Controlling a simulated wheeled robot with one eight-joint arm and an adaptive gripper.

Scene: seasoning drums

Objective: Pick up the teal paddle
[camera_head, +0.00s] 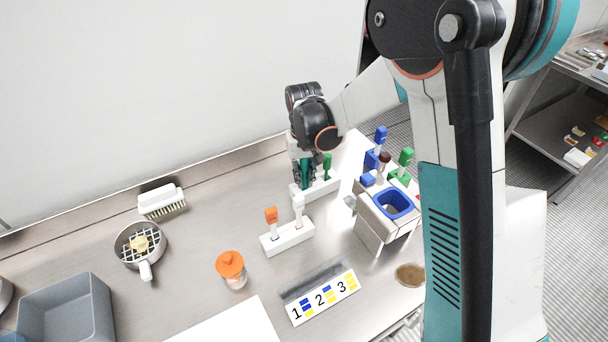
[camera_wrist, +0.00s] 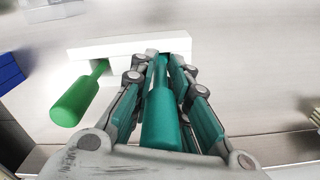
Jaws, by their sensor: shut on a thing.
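The teal paddle (camera_wrist: 161,122) has a thick round handle and is in the middle of the wrist view. My gripper (camera_wrist: 164,66) is shut on it, with one finger on each side of its narrower part. The paddle's far end meets the white stand (camera_wrist: 100,50); my fingers hide whether it is still seated in a slot. In the head view my gripper (camera_head: 304,170) is at the left part of this white stand (camera_head: 322,189), low and pointing down. A green paddle (camera_wrist: 80,100) stands in the same stand beside my gripper; it also shows in the head view (camera_head: 328,163).
A second white stand (camera_head: 287,238) with an orange and a white paddle is nearer. A white box with a blue-rimmed opening (camera_head: 378,222) and blue and green paddles are to the right. An orange-lidded jar (camera_head: 230,266), a strainer (camera_head: 140,246) and a brush (camera_head: 162,200) lie left.

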